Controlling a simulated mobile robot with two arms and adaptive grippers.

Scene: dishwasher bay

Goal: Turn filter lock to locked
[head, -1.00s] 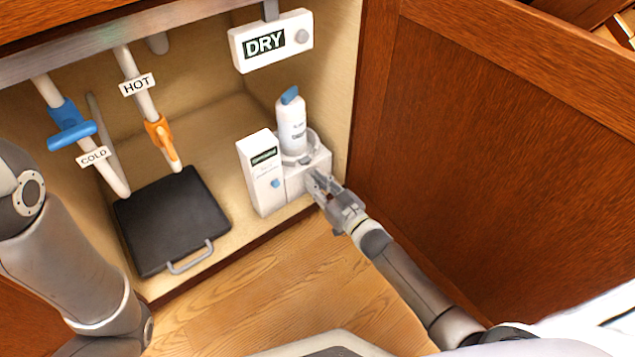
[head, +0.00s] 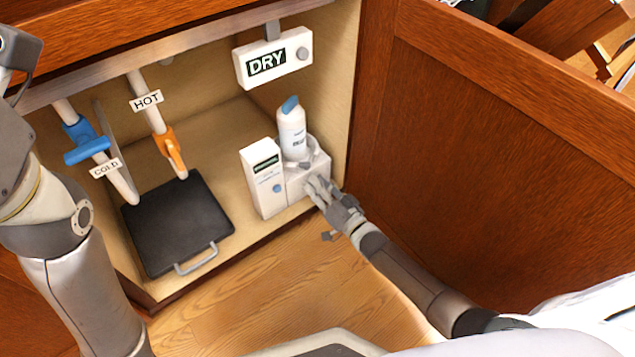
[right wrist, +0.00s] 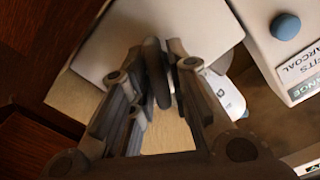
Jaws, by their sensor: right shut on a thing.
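The white filter unit (head: 296,190) stands on the cabinet floor at the right. A white bottle-shaped cartridge with a blue top (head: 291,125) stands upright in it. My right gripper (head: 317,188) is at the front of the unit. In the right wrist view its fingers (right wrist: 160,85) are shut on a dark grey lever (right wrist: 158,75), which seems to be the filter lock. In the head view the fingers hide the lever, and I cannot read its lock position. My left arm shows at the left, but its gripper fingers are not in view.
A white box with a blue button (head: 277,188) adjoins the unit on its left. A black tray (head: 178,222) lies on the cabinet floor. The cold valve (head: 87,145), hot valve (head: 170,150) and DRY box (head: 272,58) are above. A wooden panel (head: 480,160) stands close on the right.

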